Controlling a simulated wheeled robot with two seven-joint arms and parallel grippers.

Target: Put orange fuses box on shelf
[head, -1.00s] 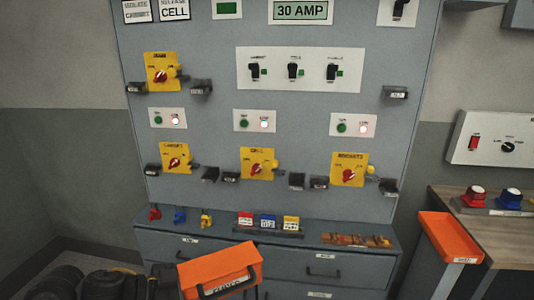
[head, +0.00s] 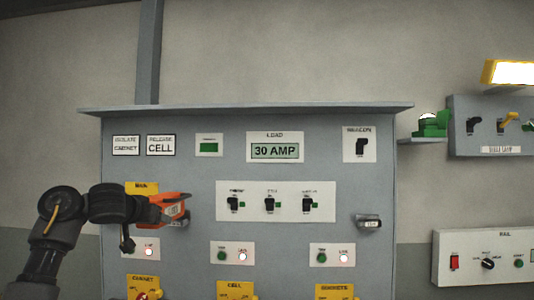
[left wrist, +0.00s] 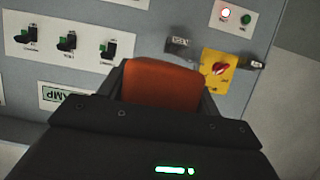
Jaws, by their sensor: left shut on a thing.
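The orange fuses box (head: 175,203) is in my left gripper (head: 158,209), raised in front of the left side of the grey panel. In the left wrist view the orange box (left wrist: 162,86) fills the space between the dark fingers, which are shut on it. The box and gripper partly cover the upper-left yellow switch plate (head: 141,188). A grey ledge (head: 420,141) juts out at the panel's upper right; I cannot tell whether it is the shelf. My right gripper is not in view.
The panel has a flat overhanging top (head: 245,108). A green device (head: 432,126) sits on the ledge. A switch box (head: 490,128) and a control plate (head: 485,257) are on the right wall.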

